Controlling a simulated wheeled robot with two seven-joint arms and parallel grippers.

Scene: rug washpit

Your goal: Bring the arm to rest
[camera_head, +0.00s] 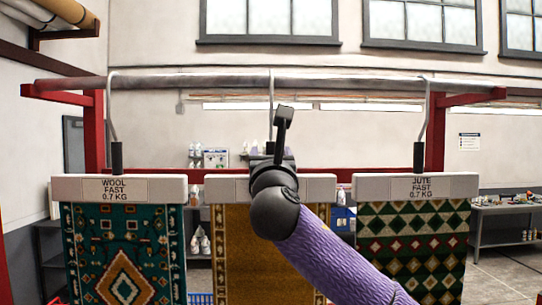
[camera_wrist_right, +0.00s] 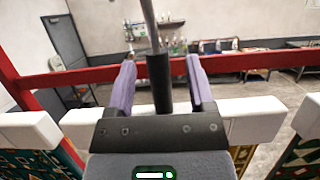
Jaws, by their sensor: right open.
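My right arm, in a purple sleeve, reaches up in the head view to the middle rug hanger. The right gripper (camera_head: 283,125) is in front of the hanger's hook stem (camera_head: 270,95) and hides its lower part. In the right wrist view the gripper (camera_wrist_right: 161,85) is open. Its two purple fingers stand on either side of the hook's black grip (camera_wrist_right: 160,90), with gaps on both sides. The middle hanger's white bar (camera_head: 318,188) carries a golden-brown rug (camera_head: 235,250), partly covered by my arm. My left gripper is not in view.
A metal rail (camera_head: 200,85) on a red frame (camera_head: 95,130) holds the hooks. A teal rug (camera_head: 85,260) labelled WOOL hangs left, a green diamond rug (camera_head: 440,260) labelled JUTE right. A table (camera_head: 505,210) with items stands behind at right.

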